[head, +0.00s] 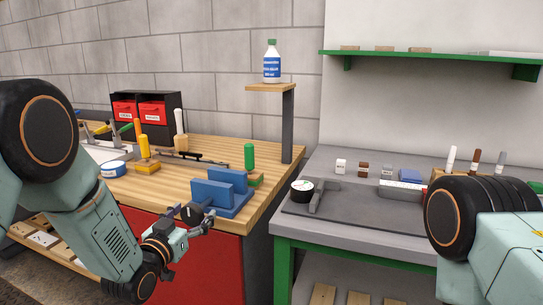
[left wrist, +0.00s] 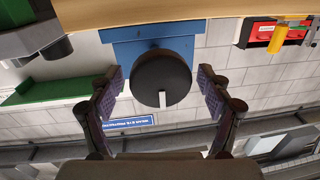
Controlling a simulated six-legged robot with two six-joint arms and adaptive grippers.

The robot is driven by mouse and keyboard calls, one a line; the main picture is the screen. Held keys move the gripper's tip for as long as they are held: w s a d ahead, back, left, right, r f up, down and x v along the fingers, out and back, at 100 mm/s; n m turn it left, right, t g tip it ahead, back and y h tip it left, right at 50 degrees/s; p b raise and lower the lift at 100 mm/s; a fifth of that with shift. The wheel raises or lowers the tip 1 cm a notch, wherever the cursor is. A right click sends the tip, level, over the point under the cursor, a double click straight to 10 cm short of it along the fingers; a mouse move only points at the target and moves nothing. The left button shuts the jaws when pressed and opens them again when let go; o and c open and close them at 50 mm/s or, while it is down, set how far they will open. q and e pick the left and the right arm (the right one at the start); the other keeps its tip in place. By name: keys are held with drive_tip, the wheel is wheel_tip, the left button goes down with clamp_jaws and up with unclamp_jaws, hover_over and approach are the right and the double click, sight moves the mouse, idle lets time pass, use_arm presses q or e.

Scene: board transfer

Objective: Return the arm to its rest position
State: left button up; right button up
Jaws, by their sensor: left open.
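My left arm comes in from the left in the head view. Its gripper (head: 190,226) is in front of the wooden bench's front edge, close to a blue two-walled stand (head: 222,190). A dark round piece (head: 191,212) shows at the near end of the stand. In the left wrist view my left gripper (left wrist: 160,72) is open. The black round piece (left wrist: 176,88), with a pale tab, shows between its fingers, with gaps on both sides. The blue stand (left wrist: 150,38) shows behind it. Only a part of my right arm shows at the right; its gripper is not in view.
The wooden bench (head: 215,158) holds red bins (head: 152,112), a yellow-handled tool (head: 145,148) and a green-handled one (head: 249,156). A bottle (head: 272,64) stands on a raised shelf. The grey bench (head: 330,165) at right carries a dark mat (head: 345,212) and a round gauge-like item (head: 302,189).

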use_arm(q)
drive_tip(key=shift+s+a+m, duration=0.1)
drive_tip(key=shift+s+m, duration=0.15)
drive_tip(key=shift+m, duration=0.05)
drive_tip(key=shift+v, duration=1.15)
drive_tip(key=shift+f, duration=0.1)
